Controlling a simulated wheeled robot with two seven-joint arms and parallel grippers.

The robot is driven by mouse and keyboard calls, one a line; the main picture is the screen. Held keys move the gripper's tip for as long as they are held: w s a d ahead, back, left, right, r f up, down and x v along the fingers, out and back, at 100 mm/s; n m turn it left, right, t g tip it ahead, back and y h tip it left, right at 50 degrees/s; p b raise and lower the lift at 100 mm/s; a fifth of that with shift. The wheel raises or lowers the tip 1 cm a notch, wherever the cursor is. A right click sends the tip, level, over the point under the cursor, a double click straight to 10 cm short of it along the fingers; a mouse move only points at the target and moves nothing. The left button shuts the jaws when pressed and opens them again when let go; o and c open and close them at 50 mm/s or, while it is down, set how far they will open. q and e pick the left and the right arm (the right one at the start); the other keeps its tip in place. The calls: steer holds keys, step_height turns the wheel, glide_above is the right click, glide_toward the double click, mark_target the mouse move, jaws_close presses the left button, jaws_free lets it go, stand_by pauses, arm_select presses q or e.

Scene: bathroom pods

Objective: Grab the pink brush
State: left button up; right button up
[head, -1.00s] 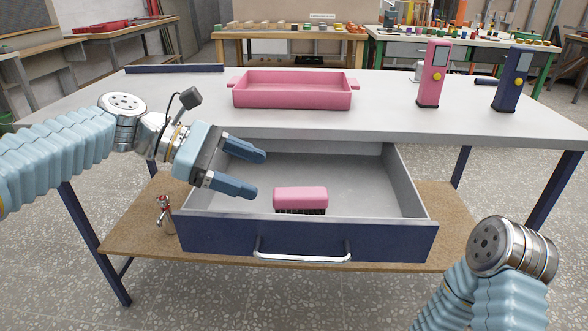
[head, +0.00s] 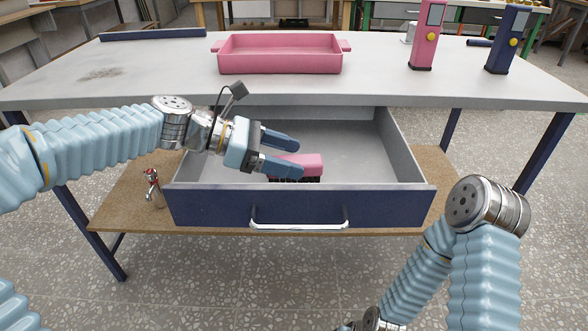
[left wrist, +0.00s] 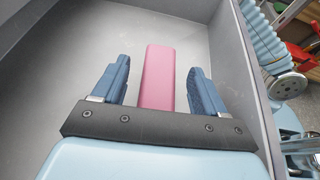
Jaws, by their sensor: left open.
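The pink brush (head: 305,164) lies bristles down inside the open drawer (head: 300,207) of the table. Its near left part is hidden behind a finger in the head view. My left gripper (head: 290,157) is open in the drawer at the brush's left end. In the left wrist view the brush (left wrist: 159,75) shows between the two blue fingers of the gripper (left wrist: 163,80), with a gap on each side. My right arm stands at the lower right of the head view; its gripper is not clearly seen.
A pink tray (head: 280,58) stands on the grey tabletop (head: 180,80). A pink device (head: 426,38) and a dark blue device (head: 506,42) stand at the right. A small red and silver item (head: 151,187) is on the lower shelf. The drawer walls surround the gripper.

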arm_select(q)
steer(key=shift+x, duration=0.85)
steer(key=c, duration=1.1)
